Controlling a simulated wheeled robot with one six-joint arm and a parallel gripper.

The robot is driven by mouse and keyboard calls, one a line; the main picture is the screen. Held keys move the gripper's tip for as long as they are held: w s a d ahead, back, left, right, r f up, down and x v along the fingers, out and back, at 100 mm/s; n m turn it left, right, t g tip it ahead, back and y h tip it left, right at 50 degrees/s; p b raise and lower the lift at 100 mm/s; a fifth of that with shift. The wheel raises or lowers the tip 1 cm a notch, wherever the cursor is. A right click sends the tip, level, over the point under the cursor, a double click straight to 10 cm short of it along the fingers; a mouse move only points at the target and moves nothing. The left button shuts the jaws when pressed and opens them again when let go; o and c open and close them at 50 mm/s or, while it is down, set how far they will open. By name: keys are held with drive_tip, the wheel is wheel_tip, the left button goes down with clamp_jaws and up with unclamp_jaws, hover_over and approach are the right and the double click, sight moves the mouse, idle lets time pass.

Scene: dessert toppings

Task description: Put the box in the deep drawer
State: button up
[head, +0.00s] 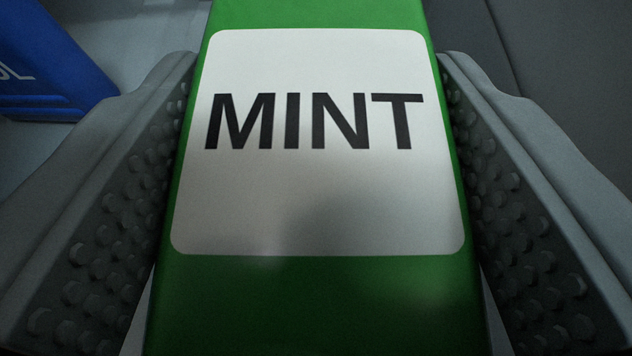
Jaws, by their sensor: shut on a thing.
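A green box (318,300) with a white label reading "MINT" fills the middle of the head view. My gripper (318,110) is shut on it, with one grey studded finger against its left side and the other against its right side. The box's label faces the camera. Its top end and bottom end run out of the picture. No drawer can be made out in this view.
A blue box (50,65) with white lettering, partly cut off, is at the upper left, on a light grey surface (150,40). A dark grey surface (560,50) with a seam lies at the upper right.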

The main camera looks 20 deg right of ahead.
sight(317, 192)
drive_tip(key=shift+f, duration=1.85)
drive_tip(key=shift+f, duration=0.1)
drive_tip(key=o, duration=1.2)
drive_tip(key=shift+s+a, duration=0.1)
drive_tip(key=shift+s, duration=0.05)
drive_tip(key=v, duration=1.1)
drive_tip(key=shift+s+a+r, duration=0.1)
drive_tip(key=shift+s+r, duration=0.15)
drive_tip(key=shift+r, duration=0.1)
